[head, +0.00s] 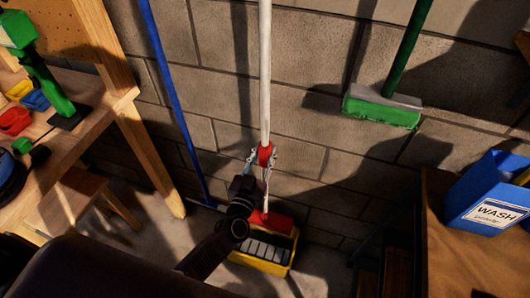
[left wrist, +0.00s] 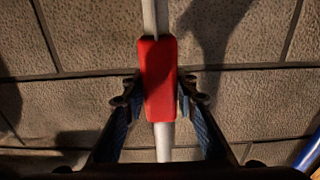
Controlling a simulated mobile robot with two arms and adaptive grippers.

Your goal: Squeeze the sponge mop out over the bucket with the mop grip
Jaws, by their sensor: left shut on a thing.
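The sponge mop stands nearly upright against the block wall, with a long white pole (head: 265,70). The red mop grip (head: 265,155) sits on the pole; it also shows in the left wrist view (left wrist: 158,75). My left gripper (head: 261,160) is shut on this red grip, with one finger on each side in the left wrist view (left wrist: 159,92). The mop's red head (head: 271,222) is at the yellow bucket (head: 287,265), over its back part. Grey slats show inside the bucket. The sponge itself cannot be made out. My right gripper is out of view.
A blue pole (head: 168,80) leans on the wall at left, beside a wooden workbench (head: 95,120) with tools. A green broom (head: 382,108) hangs at right. A blue WASH box (head: 488,190) stands on a wooden surface at right.

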